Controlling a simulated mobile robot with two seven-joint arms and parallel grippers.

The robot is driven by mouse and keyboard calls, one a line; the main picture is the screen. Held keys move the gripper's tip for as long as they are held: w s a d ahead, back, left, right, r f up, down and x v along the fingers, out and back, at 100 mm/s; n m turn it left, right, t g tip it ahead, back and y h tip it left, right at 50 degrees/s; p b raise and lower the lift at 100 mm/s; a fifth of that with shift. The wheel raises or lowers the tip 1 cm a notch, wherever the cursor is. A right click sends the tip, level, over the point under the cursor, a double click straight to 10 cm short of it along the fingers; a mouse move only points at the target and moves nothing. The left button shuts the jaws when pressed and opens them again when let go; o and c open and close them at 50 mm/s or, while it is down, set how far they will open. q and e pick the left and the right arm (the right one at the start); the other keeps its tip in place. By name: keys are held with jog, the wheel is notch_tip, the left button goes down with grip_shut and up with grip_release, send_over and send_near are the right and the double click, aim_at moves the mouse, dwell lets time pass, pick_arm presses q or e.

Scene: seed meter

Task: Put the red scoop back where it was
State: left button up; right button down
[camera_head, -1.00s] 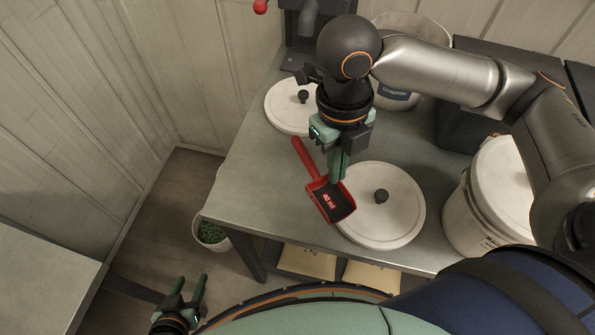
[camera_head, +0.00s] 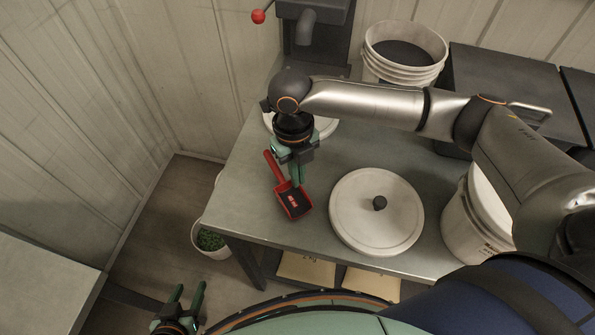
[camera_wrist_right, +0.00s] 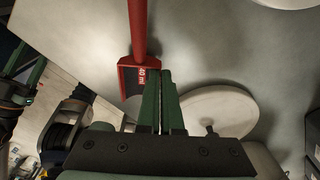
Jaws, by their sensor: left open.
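The red scoop (camera_head: 293,200), with a dark bowl and a white volume marking, is over the left part of the metal table, left of the round white lid (camera_head: 377,213). Its handle points up and to the left. My right gripper (camera_head: 298,178) points down and is shut on the scoop at the bowl's edge. In the right wrist view the fingers (camera_wrist_right: 162,80) are close together beside the scoop (camera_wrist_right: 131,78). I cannot tell whether the scoop touches the table. My left gripper (camera_head: 187,296) is open and empty, low at the left, away from the table.
Another white lid (camera_head: 326,127) lies partly hidden behind my right wrist. An open white bucket (camera_head: 404,50) stands at the back and a white bucket (camera_head: 470,225) at the right. A dark machine with a red-knobbed lever (camera_head: 258,16) stands behind. The table's front left is clear.

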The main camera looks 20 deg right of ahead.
jog(key=c, duration=1.1)
grip_release()
jog(key=r, duration=0.8)
jog(key=w+r, duration=0.1)
jog(key=r, duration=0.3)
jog(key=shift+w+a, duration=0.1)
jog(key=shift+a, duration=0.05)
